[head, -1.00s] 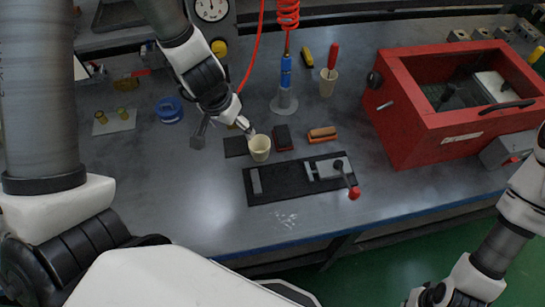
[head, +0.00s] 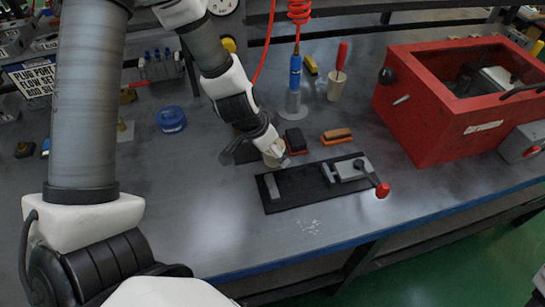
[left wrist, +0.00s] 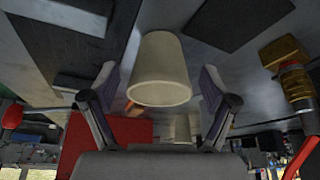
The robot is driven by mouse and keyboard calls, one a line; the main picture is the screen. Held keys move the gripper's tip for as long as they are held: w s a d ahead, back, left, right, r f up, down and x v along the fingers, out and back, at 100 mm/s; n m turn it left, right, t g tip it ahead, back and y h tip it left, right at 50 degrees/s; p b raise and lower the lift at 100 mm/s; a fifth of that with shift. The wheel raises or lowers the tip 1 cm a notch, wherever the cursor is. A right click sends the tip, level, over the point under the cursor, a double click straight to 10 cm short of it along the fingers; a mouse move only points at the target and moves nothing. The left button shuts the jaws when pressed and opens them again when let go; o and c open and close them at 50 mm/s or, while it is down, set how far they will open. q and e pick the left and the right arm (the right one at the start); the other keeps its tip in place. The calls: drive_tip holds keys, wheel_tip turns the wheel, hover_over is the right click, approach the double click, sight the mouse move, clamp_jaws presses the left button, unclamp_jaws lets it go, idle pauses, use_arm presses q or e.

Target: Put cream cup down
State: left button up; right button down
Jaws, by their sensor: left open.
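The cream cup (head: 269,160) is on the grey bench beside the back left corner of the black fixture plate (head: 316,184). In the head view my left gripper (head: 278,152) is at the cup and hides part of it. In the left wrist view, which looks upside down, the cup (left wrist: 160,68) appears upright between two spread fingers, with a visible gap on each side. Its base appears to meet the bench top. My left gripper is open. My right gripper is out of view.
A dark block (head: 295,139) and an orange-brown brush (head: 337,136) lie behind the plate. A red-knobbed lever (head: 382,190) sticks out at its right. A blue tape roll (head: 171,119) is to the left. A red box (head: 450,120) stands right. The front left bench is clear.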

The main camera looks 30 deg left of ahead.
use_arm(q)
drive_tip(key=shift+w+f, duration=0.2)
drive_tip(key=shift+w, duration=0.1)
drive_tip(key=shift+s+r, duration=0.15)
drive_tip(key=c, duration=1.4)
